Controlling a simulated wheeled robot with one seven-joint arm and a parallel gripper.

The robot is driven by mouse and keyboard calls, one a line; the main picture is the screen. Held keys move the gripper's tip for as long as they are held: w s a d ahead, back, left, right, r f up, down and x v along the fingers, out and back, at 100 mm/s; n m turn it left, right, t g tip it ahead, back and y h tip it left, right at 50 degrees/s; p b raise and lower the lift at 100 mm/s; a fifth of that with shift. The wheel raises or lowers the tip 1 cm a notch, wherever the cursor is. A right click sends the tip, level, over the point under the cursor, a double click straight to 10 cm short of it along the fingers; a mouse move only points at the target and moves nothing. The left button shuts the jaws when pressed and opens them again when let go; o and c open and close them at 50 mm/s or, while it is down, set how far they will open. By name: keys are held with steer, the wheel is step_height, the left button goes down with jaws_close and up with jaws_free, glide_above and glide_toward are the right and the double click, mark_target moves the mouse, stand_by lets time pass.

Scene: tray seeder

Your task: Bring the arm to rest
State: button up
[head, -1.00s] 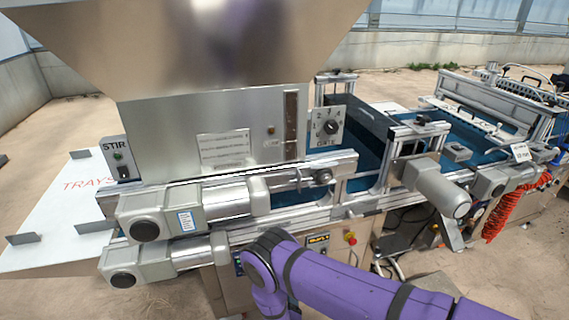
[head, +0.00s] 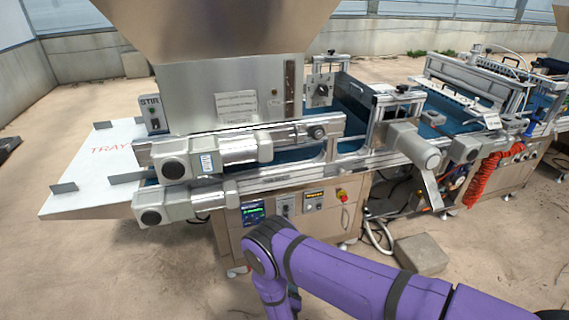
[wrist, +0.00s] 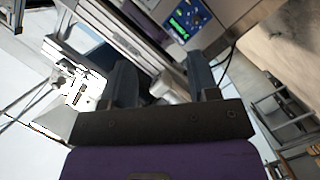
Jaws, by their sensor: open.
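My purple arm (head: 350,275) reaches in from the lower right in the head view, in front of the tray seeder (head: 240,180). Its bend is below the seeder's control panel, and the far part hangs down to the bottom edge. My gripper is not clearly visible there. In the wrist view my gripper (wrist: 160,70) has its two dark fingers apart, with nothing held between them. Behind the fingers are metal rails and the seeder's lit screen (wrist: 182,18). I cannot tell the exact gap between fingers and machine.
The steel hopper (head: 220,30) overhangs the seeder. The white tray shelf (head: 90,175) juts out left. The control panel (head: 300,205) faces me. A red coiled hose (head: 482,175) hangs right, and a grey block (head: 420,254) lies on the floor. Floor at lower left is clear.

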steer(key=w+a+r+m+g, duration=0.2)
steer(key=w+r, duration=0.7)
steer(key=r, duration=0.4)
steer(key=w+a+r+m+g, duration=0.25)
steer(key=w+r, duration=0.55)
steer(key=r, duration=0.4)
steer(key=w+d+r+m+g+y, duration=0.1)
steer(key=d+r, duration=0.3)
steer(key=r, duration=0.9)
steer(key=w+d+r+m+g+y, duration=0.15)
steer(key=d+r, duration=0.25)
steer(key=r, duration=0.9)
steer(key=s+d+r+g, duration=0.1)
steer(key=s+d+r, duration=0.65)
steer(key=r, duration=0.25)
steer(key=s+d+r, duration=0.7)
steer(key=s+r, duration=0.2)
steer(key=r, duration=0.1)
steer(key=s+d+r+m+g, duration=0.1)
steer(key=s+d, duration=0.2)
steer(key=s, duration=0.5)
steer(key=s+d+r+m+g+h, duration=0.1)
steer(key=s+d, duration=0.3)
steer(key=s, duration=0.5)
steer(key=s+d+r+m+g+h, duration=0.1)
steer(key=s+d, duration=0.3)
steer(key=s, duration=0.5)
steer(key=shift+s+d+r, duration=0.2)
steer(key=shift+d+r, duration=0.05)
steer(key=shift+r, duration=0.1)
